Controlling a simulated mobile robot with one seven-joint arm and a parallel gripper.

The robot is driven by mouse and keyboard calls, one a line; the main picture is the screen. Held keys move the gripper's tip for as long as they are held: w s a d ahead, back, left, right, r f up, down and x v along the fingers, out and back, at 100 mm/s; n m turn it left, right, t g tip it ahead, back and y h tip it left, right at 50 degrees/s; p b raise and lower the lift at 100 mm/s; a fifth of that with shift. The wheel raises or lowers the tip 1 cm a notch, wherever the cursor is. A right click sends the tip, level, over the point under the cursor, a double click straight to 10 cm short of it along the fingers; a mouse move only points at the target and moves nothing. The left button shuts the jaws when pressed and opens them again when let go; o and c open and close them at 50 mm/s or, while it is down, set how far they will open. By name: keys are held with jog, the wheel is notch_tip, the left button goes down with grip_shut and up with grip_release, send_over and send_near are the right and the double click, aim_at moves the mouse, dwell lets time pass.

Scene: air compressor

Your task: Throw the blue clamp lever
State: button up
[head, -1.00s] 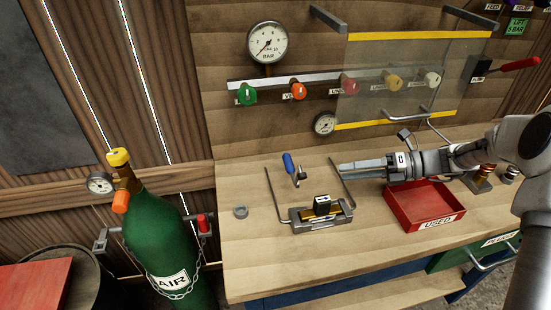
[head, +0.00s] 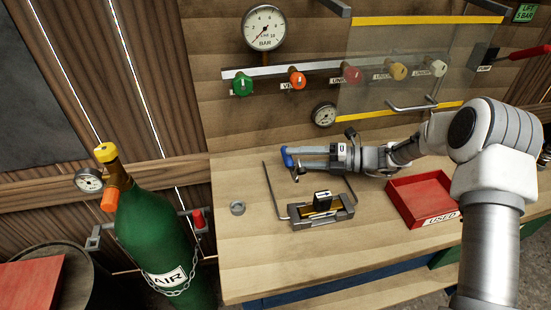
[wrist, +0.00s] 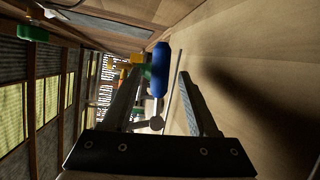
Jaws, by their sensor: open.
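The blue clamp lever (head: 286,157) stands on the workbench behind the small metal clamp fixture (head: 322,209). My gripper (head: 303,158) reaches in from the right, low over the bench, with its fingertips at the lever and partly covering it in the head view. In the wrist view the blue handle (wrist: 160,70) shows upright between the two fingers (wrist: 165,100), nearer the left one. The fingers are apart. I cannot tell whether the left finger touches the handle. The lever's metal base is mostly hidden behind my gripper in the head view.
A red tray (head: 423,200) marked USED sits right of the fixture. The clear panel (head: 400,75) and coloured valves (head: 297,78) are behind. The bench front is clear.

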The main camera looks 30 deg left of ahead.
jog(key=x, duration=0.6)
jog(key=shift+c, duration=0.2)
grip_shut()
dwell(1.2)
